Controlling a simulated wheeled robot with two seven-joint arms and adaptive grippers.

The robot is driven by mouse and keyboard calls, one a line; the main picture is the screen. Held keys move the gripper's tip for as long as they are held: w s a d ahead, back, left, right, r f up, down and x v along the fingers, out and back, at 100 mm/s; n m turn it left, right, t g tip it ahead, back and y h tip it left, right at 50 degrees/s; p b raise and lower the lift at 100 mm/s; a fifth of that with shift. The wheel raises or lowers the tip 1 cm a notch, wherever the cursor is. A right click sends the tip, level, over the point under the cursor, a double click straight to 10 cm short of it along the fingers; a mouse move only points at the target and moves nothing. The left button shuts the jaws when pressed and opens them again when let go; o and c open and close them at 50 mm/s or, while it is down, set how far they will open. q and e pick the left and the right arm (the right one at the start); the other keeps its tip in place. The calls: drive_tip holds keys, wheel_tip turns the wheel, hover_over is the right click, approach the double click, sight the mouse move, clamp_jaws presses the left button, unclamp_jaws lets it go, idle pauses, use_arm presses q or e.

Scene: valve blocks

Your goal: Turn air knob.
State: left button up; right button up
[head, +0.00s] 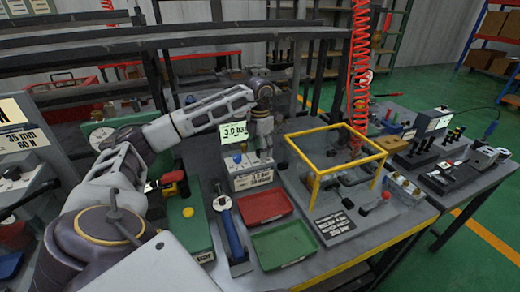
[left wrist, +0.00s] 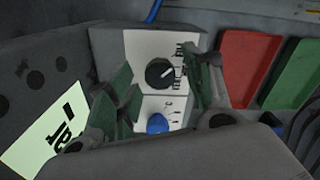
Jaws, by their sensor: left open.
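A grey control box has a white panel (left wrist: 142,47) with a black knob (left wrist: 160,73) and a blue knob (left wrist: 157,123) in the left wrist view. In the head view the blue knob (head: 237,158) sits on the box, whose white label (head: 253,178) faces front. I cannot tell from any marking which knob is the air knob. My left gripper (left wrist: 160,82) is open, its green-padded fingers either side of the knobs with a gap to each. In the head view the left gripper (head: 262,148) points down over the box and hides the black knob. My right gripper is not in view.
A lit display (head: 234,133) stands behind the box. A red tray (head: 264,207) and a green tray (head: 285,245) lie in front. A yellow guard frame (head: 318,178) stands to the right, a blue-handled tool (head: 232,234) to the front left. A red coiled hose (head: 360,70) hangs behind.

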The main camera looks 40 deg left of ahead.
use_arm(q)
drive_tip(key=c, duration=1)
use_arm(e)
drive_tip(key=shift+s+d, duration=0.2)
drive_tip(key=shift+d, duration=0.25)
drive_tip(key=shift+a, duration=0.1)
